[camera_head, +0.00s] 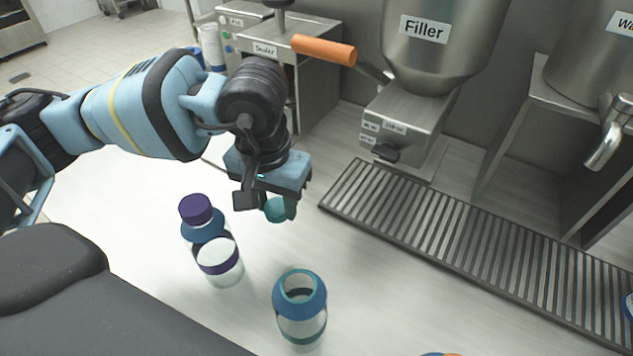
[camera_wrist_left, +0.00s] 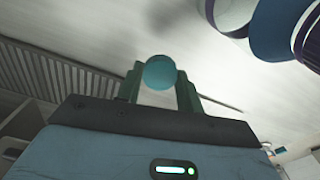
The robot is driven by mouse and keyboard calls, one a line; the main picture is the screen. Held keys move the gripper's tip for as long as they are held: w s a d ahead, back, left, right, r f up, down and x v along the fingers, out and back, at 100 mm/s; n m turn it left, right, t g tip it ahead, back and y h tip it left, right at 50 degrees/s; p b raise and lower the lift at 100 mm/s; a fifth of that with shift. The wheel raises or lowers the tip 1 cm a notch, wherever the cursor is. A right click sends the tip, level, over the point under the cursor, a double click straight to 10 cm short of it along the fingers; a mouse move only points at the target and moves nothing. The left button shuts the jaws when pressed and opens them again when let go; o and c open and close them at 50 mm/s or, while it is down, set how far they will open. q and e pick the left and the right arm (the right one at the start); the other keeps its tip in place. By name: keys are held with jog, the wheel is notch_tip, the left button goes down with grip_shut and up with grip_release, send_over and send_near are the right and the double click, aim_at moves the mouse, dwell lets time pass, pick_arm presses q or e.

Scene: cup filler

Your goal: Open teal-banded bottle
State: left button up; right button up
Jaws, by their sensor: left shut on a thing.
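The teal-banded bottle (camera_head: 301,327) stands upright on the counter at the bottom middle of the head view. It has a blue shoulder and its mouth is open, with no cap on it. My left gripper (camera_head: 280,207) is above and behind the bottle, clear of it. It is shut on a round teal cap (camera_head: 275,210), which also shows between the green fingers in the left wrist view (camera_wrist_left: 160,73). My right gripper is not in view.
A purple-capped bottle with a purple band (camera_head: 217,256) stands upright to the left; part of it shows in the left wrist view (camera_wrist_left: 275,28). A slotted drip grate (camera_head: 480,250) lies to the right, below the filler (camera_head: 425,50). A sealer (camera_head: 262,50) stands behind my left arm.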

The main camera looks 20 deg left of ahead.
aim_at(290, 226)
pick_arm(q)
jog(key=shift+w+f+n, duration=0.4)
jog(key=shift+w+n, duration=0.1)
jog(key=shift+n, duration=0.2)
jog(key=n, duration=0.1)
jog(key=n+b, duration=0.1)
jog(key=n, duration=0.1)
jog(key=shift+s+a+r, duration=0.1)
jog(key=shift+s+r, duration=0.05)
jog(key=shift+r, duration=0.1)
jog(key=shift+w+n+b, duration=0.25)
jog(key=shift+n+b, duration=0.15)
jog(key=shift+n, duration=0.4)
jog(key=shift+w+a+r+n+g+b, duration=0.15)
jog(key=shift+w+n+b, duration=0.3)
jog(key=shift+n, duration=1.05)
jog(key=shift+w+d+r+n+g+b, duration=0.1)
jog(key=shift+w+r+n+b, duration=0.35)
jog(key=shift+n, duration=1.05)
jog(key=shift+w+a+f+n+g+b, duration=0.1)
jog(key=shift+w+n+b, duration=0.15)
jog(key=shift+w+n, duration=0.85)
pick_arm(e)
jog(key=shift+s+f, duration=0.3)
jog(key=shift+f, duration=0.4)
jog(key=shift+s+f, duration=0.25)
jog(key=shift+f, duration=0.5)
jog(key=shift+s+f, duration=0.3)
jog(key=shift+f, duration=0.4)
